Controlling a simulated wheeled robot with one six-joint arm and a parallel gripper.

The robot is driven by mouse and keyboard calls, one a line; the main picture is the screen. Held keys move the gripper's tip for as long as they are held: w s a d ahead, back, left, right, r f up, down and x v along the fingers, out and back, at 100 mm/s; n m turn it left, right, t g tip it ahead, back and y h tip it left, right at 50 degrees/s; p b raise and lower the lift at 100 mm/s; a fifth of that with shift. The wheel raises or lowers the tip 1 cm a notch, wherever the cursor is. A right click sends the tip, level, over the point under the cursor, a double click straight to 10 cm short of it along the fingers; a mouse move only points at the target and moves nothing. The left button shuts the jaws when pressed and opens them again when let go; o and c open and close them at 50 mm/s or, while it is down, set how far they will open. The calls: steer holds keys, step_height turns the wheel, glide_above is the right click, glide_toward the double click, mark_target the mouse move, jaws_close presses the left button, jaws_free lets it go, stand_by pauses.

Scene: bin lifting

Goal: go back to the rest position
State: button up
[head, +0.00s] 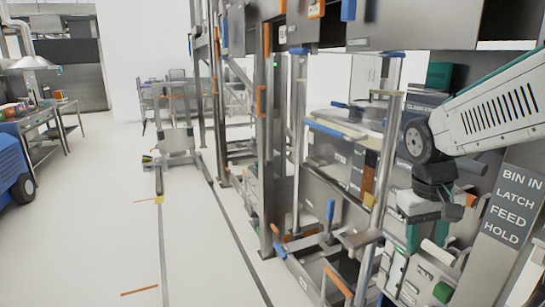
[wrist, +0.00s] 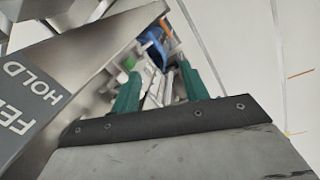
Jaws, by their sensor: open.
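My gripper (head: 427,240) hangs below my white arm at the right of the head view, in front of the lifting machine's frame (head: 268,150). Its two green fingers point down and stand apart. In the wrist view my gripper (wrist: 161,85) shows both green fingers spread, with nothing visibly held between them. Beyond the fingers are metal parts and a blue part, too small to name. Whether the fingertips touch anything cannot be told.
A sign panel reading "BIN IN LATCH FEED HOLD" (head: 513,207) stands close to the right of my gripper; its edge also shows in the wrist view (wrist: 35,95). A blue cart (head: 14,165) and a table (head: 50,118) are at left. The floor (head: 100,215) between is largely clear.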

steer(key=s+a+r+y, duration=0.1)
steer(key=s, duration=0.8)
steer(key=s+a+r+t, duration=0.1)
steer(key=s+a, duration=0.1)
steer(key=s, duration=0.7)
steer(key=shift+s+a+y, duration=0.3)
steer(key=shift+s+y, duration=0.1)
steer(key=shift+r, duration=0.1)
